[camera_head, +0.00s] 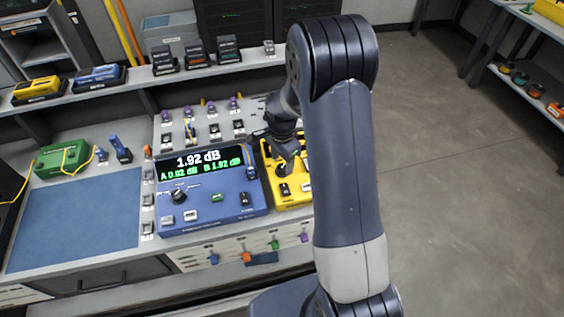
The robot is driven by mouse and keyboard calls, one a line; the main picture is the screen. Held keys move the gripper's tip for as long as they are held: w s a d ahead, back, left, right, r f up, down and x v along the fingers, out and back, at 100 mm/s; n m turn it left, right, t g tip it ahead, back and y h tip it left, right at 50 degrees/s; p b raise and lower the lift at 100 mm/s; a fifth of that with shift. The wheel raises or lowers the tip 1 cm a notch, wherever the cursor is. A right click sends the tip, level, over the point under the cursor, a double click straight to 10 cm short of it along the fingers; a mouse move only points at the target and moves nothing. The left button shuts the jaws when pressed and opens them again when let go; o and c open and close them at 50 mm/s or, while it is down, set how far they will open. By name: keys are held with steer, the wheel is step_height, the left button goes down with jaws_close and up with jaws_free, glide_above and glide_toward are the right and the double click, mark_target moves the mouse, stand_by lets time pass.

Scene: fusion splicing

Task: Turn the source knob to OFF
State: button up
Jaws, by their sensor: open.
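A yellow device (293,201) with dark controls stands right of the meter, partly hidden by my arm. My gripper (288,160) is over the back part of the yellow device, right of the meter's display. Its fingertips are small and partly hidden. I cannot tell which knob is labelled source, or whether my gripper touches anything.
A blue mat (78,226) lies clear on the left of the bench. A green box (62,158) with a yellow cable stands behind it. A panel (212,128) with several small connectors rises behind the meter. A shelf above holds several small devices.

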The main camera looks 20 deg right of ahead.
mark_target(282, 170)
steer(key=shift+f, duration=1.1)
steer(key=shift+c, duration=0.4)
steer(key=c, duration=0.9)
